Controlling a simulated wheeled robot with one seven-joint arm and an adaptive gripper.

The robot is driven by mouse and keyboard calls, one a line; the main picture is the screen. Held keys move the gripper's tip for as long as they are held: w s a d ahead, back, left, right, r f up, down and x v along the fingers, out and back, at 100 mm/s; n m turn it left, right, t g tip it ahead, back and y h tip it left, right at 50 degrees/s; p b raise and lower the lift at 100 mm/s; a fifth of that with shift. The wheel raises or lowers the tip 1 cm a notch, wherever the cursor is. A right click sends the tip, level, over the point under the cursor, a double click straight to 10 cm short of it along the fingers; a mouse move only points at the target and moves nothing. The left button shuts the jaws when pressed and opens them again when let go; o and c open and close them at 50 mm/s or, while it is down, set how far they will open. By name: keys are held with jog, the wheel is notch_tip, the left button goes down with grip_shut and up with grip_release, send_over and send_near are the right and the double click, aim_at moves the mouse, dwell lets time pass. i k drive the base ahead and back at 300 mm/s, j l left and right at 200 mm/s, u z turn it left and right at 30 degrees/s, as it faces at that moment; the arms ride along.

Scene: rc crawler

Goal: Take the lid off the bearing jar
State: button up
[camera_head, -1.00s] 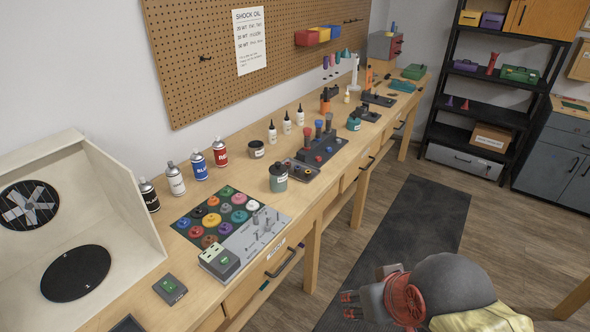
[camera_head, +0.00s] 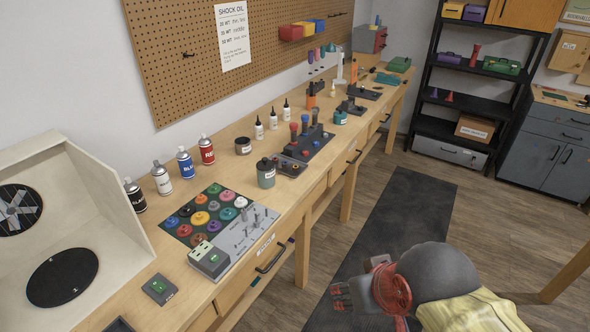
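Several jars stand on the long wooden bench, and their labels are too small to read, so I cannot tell which is the bearing jar. A grey-green jar with a dark lid (camera_head: 266,174) stands near the front edge in the middle. A short dark jar with a pale label (camera_head: 243,146) stands behind it to the left. A teal jar (camera_head: 341,118) stands farther along the bench. All look upright and closed. My gripper (camera_head: 337,297) is at the lower right, over the floor in front of the bench, well apart from the jars. Its fingers look spread and empty.
The bench (camera_head: 225,160) also holds spray cans (camera_head: 186,163), white bottles (camera_head: 273,120), a tray of coloured wheels (camera_head: 205,215) and a grey tool stand (camera_head: 303,142). A white booth (camera_head: 95,185) fills the left end. The dark floor mat (camera_head: 400,205) is clear.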

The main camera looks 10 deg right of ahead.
aim_at(266, 164)
jog(key=i+z, duration=0.15)
jog(key=i, duration=0.35)
jog(key=i+j+z, duration=0.15)
jog(key=i, duration=0.35)
jog(key=i+j+z, duration=0.2)
jog(key=i, duration=0.3)
